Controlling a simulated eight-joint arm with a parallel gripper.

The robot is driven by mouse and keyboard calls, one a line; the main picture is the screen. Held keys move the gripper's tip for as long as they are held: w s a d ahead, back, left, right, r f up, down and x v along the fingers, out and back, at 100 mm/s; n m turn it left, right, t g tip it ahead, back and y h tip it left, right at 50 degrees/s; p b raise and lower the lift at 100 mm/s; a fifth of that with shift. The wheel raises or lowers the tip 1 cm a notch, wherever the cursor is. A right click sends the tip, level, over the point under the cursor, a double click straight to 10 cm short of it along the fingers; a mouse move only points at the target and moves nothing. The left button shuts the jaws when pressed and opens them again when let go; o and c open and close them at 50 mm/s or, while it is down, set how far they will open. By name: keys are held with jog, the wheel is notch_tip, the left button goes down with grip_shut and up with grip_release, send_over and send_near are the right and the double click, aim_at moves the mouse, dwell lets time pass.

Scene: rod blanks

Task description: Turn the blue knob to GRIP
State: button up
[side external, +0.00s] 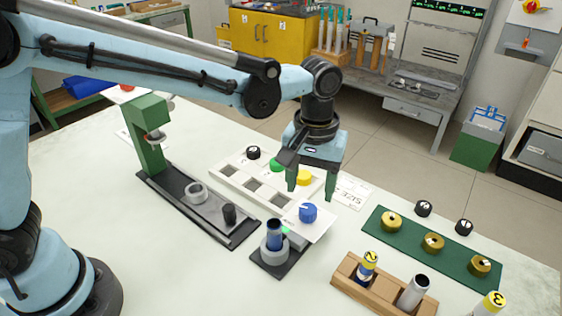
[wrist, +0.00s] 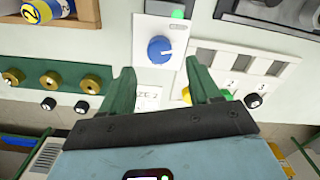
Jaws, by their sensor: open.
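The blue knob (side external: 308,212) sits on a white plate (side external: 318,226) on the table, right of a small stand that holds a dark blue cylinder (side external: 274,235). In the wrist view the blue knob (wrist: 160,49) shows a white pointer line, and small print on its plate is too small to read. My gripper (side external: 314,192) is open and empty, with green fingers pointing down, above the table and close to the knob. In the wrist view its fingertips (wrist: 160,80) are apart, and the knob lies beyond them, not between them.
A white panel (side external: 228,190) with square recesses and green and yellow buttons lies behind the knob. A green board (side external: 405,240) with brass-coloured rings is to the right. A wooden rack (side external: 345,272) with rods stands in front. A green press (side external: 150,135) stands left.

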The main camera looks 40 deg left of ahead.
aim_at(305, 206)
notch_tip(305, 206, up, 7)
dwell(0.3)
jog(key=s+a+f+m+t, duration=0.1)
jog(key=s+a+t, duration=0.2)
jog(key=a, duration=0.7)
jog(key=s+a+f+m+t, duration=0.2)
jog(key=s+a+t, duration=0.2)
jog(key=s+a, duration=0.3)
jog(key=a, duration=0.3)
jog(key=shift+s+m, duration=0.15)
jog(key=shift+m, duration=0.15)
